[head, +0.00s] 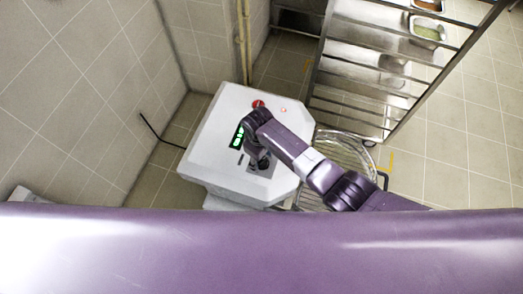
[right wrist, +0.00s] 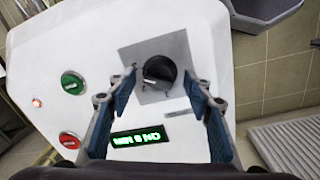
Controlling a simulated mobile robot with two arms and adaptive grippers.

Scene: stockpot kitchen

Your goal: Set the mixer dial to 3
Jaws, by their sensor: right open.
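The mixer's dial (right wrist: 159,71) is a black round knob with a pale pointer mark, on a grey square plate (right wrist: 178,45) on the white mixer top. My right gripper (right wrist: 159,80) is open, with one blue-padded finger on each side of the dial. Gaps show between the fingers and the knob, so it is not gripped. In the head view my right gripper (head: 262,161) hangs over the plate and hides most of the dial. The scale marks around the knob are too small to read. My left gripper is not in view.
The white mixer housing (head: 215,150) carries a lit green display (right wrist: 139,141), a green button (right wrist: 73,83) and a red button (right wrist: 69,140). A wire bowl guard (head: 345,155) and a metal rack (head: 375,62) stand to the right. A tiled wall (head: 90,75) is at the left.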

